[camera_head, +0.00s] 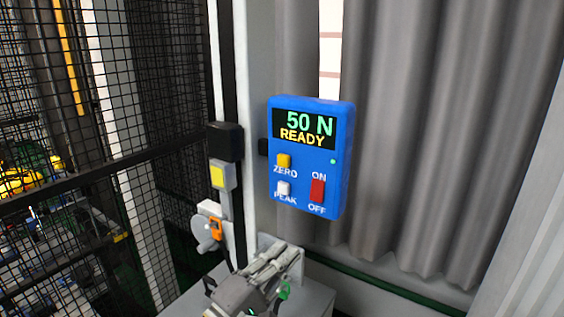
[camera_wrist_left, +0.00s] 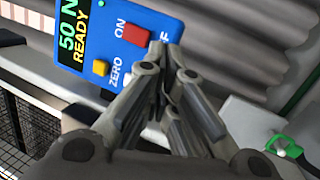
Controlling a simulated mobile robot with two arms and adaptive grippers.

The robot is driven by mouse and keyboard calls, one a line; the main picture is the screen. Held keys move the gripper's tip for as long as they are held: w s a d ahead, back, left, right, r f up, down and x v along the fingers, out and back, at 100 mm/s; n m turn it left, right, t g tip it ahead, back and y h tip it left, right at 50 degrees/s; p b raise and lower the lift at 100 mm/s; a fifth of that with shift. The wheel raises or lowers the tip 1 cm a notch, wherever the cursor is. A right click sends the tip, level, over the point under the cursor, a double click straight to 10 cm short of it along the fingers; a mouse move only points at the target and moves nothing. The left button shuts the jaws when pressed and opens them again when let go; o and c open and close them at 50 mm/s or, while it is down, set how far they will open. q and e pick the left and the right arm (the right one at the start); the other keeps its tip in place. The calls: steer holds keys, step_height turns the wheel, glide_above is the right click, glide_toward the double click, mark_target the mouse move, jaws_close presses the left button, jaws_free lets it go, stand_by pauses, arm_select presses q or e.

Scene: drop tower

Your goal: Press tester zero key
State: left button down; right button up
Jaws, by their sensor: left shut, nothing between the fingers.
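The blue tester (camera_head: 311,157) hangs on a post in the middle of the head view. Its screen (camera_head: 304,129) reads "50 N READY". The yellow zero key (camera_head: 284,161) sits above the "ZERO" label, with a white peak key (camera_head: 284,188) below and a red on/off switch (camera_head: 317,190) to the right. My left gripper (camera_head: 290,251) is shut and empty, below the tester and apart from it in the head view. In the left wrist view the gripper (camera_wrist_left: 172,50) overlaps the tester's lower part, and the zero key (camera_wrist_left: 101,67) shows left of the fingers. My right gripper is not in view.
A black mesh fence (camera_head: 110,120) stands on the left. A latch with an orange part (camera_head: 215,229) is on the post left of my gripper. Grey curtains (camera_head: 430,140) hang behind. A green cord-like loop (camera_wrist_left: 285,147) shows right in the wrist view.

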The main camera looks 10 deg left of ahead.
mark_target(284, 161)
arm_select(q)
steer(key=a+r+n+t+y, duration=0.1)
steer(key=a+r+n+t, duration=0.2)
steer(key=r+n, duration=0.3)
steer(key=w+a+r+n+t+y, duration=0.1)
steer(key=a+r+n+t+y, duration=0.1)
steer(key=a+r+n+t, duration=0.2)
step_height(284, 161, up, 3)
steer(key=shift+w+f+n+t, duration=0.15)
steer(key=shift+n+t, duration=0.15)
steer(key=shift+n, duration=0.8)
steer(key=w+d+b, duration=0.2)
steer(key=w+d, duration=0.1)
steer(key=w, duration=0.5)
steer(key=shift+w, duration=0.15)
steer(key=shift+w+d, duration=0.1)
steer(key=shift+w, duration=0.05)
